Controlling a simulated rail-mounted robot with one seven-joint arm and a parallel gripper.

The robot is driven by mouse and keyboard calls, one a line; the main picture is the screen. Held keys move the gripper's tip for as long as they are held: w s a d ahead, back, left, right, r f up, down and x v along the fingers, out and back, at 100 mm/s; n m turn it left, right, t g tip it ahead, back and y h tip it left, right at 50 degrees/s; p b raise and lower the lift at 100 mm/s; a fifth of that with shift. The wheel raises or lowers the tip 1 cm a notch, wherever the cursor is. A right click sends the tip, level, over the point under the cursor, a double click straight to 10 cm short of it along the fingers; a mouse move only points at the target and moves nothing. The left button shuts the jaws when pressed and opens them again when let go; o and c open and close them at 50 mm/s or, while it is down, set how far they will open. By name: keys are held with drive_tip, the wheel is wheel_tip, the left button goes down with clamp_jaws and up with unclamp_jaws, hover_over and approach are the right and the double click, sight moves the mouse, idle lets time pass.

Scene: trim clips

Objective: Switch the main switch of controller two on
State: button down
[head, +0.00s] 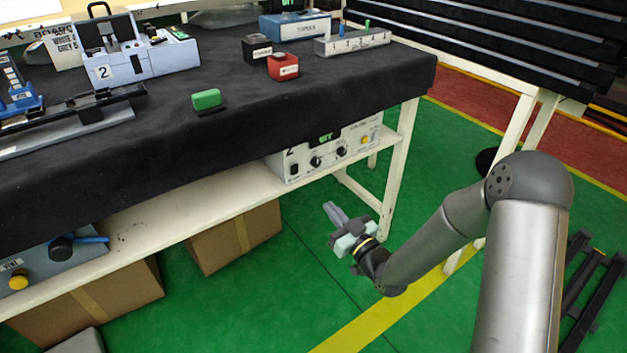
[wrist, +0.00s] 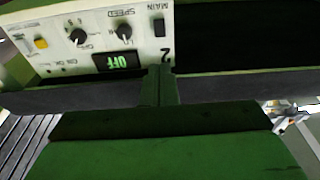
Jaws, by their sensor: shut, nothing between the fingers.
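Controller two (head: 330,150) is a pale box on the shelf under the bench, its front facing my gripper. Its main switch (head: 294,169) is a small dark rocker at the left end of the panel. In the wrist view the panel appears upside down, with the main switch (wrist: 159,27) beside the "MAIN" label and a display (wrist: 118,61) reading OFF in green. My gripper (head: 329,208) is shut and empty, in front of and below the controller, apart from it. Its closed fingers (wrist: 158,72) cover part of the panel edge near the "2" in the wrist view.
The panel also carries a speed knob (wrist: 124,31), a second knob (wrist: 78,36) and a yellow button (wrist: 41,43). The white shelf (head: 230,195) lies under the controller, and a bench leg (head: 400,165) stands to its right. Cardboard boxes (head: 215,245) sit below. The floor around my gripper is clear.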

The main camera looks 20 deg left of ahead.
sight(296, 167)
drive_tip(key=shift+a, duration=0.1)
drive_tip(key=b+x, duration=0.2)
drive_tip(key=x, duration=1.2)
drive_tip(key=shift+w+r, duration=0.1)
